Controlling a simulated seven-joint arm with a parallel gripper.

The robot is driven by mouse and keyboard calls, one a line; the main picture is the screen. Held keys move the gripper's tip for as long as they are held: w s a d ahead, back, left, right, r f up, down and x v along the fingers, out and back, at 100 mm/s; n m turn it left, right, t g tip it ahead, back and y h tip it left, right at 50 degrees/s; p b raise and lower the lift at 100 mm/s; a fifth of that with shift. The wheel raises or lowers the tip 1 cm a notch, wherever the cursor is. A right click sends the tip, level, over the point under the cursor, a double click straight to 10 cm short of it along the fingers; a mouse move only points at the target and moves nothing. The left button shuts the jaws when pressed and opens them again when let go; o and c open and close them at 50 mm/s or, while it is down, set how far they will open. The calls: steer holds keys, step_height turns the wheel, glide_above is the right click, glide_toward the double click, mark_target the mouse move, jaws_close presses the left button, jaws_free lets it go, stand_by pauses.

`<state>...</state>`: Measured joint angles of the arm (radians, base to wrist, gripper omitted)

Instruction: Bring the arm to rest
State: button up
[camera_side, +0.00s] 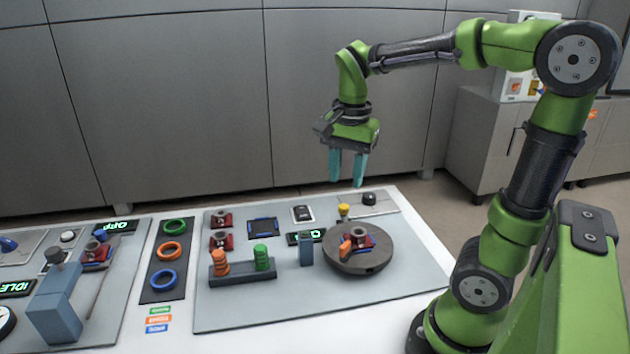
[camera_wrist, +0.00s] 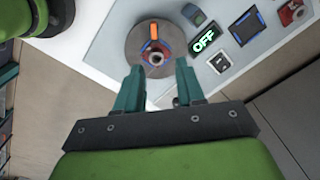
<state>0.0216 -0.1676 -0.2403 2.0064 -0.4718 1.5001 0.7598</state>
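My gripper (camera_side: 347,168) hangs in the air above the back right part of the table, fingers pointing down. Its two teal fingers are apart with nothing between them; they also show apart in the wrist view (camera_wrist: 161,85). My arm is raised and bent, clear of the table. Below the gripper is a round grey turntable (camera_side: 345,262), also in the wrist view (camera_wrist: 135,62). On it sit a red and blue part (camera_side: 358,238) with a grey ring-shaped top and an orange piece (camera_side: 345,250). The gripper touches none of these.
A rack (camera_side: 243,278) holds orange and green coiled pieces. Green, orange and blue rings lie on a dark strip (camera_side: 152,291). A blue-grey machine (camera_side: 56,312) stands at left, near displays reading OFF and IDLE. The air around the gripper is free; a grey wall stands behind.

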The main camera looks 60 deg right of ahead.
steer(key=s+a+n+t+y, duration=0.1)
steer(key=s+a+n+t, duration=0.1)
steer(key=a+n, duration=0.3)
steer(key=s+a+n+t+y, duration=0.1)
steer(key=s+a+n+t, duration=0.1)
steer(key=a+n+t, duration=0.2)
steer(key=a+n, duration=0.2)
steer(key=n, duration=0.1)
steer(key=shift+a+r+n+t, duration=0.25)
steer(key=shift+a+n+t, duration=0.05)
steer(key=shift+t, duration=0.1)
